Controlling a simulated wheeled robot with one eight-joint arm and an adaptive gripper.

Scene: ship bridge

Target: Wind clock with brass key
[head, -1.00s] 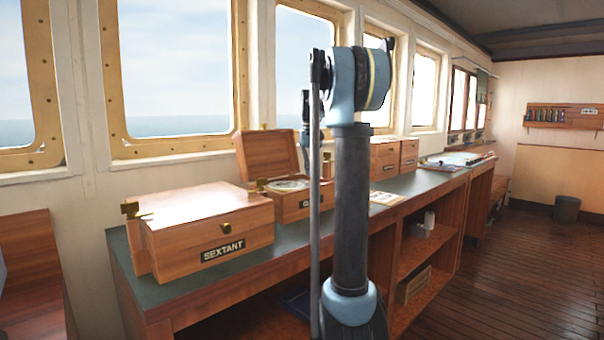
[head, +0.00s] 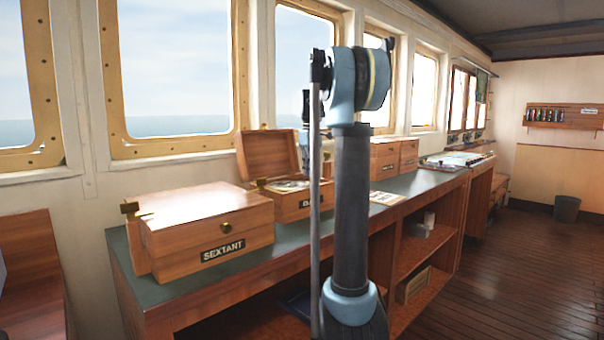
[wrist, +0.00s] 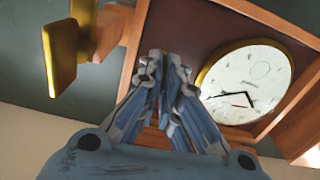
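The clock (wrist: 247,85) shows in the wrist view as a white dial with a brass rim, set in a wooden box. In the head view its open box (head: 303,203) stands on the counter, lid raised, partly behind my arm. In the wrist view my gripper (wrist: 166,66) is over the box, left of the dial, with its fingers drawn together and nothing visible between them. In the head view the gripper is mostly hidden behind my arm. I cannot make out the brass key in either view.
A large brass fitting (wrist: 62,55) is close at upper left in the wrist view. The sextant box (head: 205,230) stands closed left of the clock box. More wooden boxes (head: 384,160) and a paper (head: 386,198) lie to the right on the green counter (head: 165,292).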

